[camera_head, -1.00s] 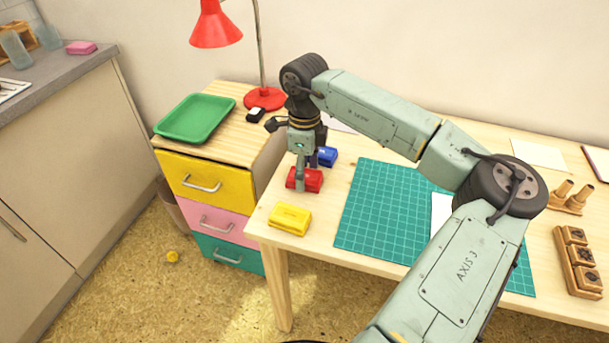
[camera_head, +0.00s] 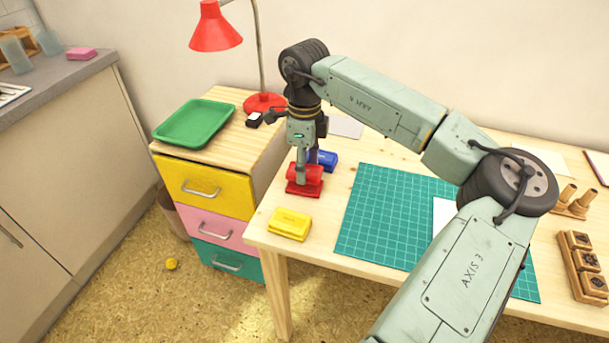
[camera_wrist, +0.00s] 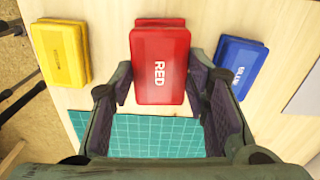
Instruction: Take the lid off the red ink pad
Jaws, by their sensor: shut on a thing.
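The red ink pad's lid (camera_head: 310,172), marked RED, is held between the fingers of my gripper (camera_head: 303,174) at the left end of the table. The lid (camera_wrist: 160,70) also shows between the fingers in the wrist view. The red pad's base (camera_head: 303,189) sits on the table just below the lid. The lid looks raised a little above it. In the wrist view the lid covers most of the base; only a darker red edge (camera_wrist: 161,22) shows past it.
A yellow ink pad (camera_head: 289,224) lies in front and a blue ink pad (camera_head: 325,160) lies close behind. A teal cutting mat (camera_head: 385,220) is to the right. A drawer unit with a green tray (camera_head: 196,124) and a red lamp (camera_head: 215,30) stand to the left.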

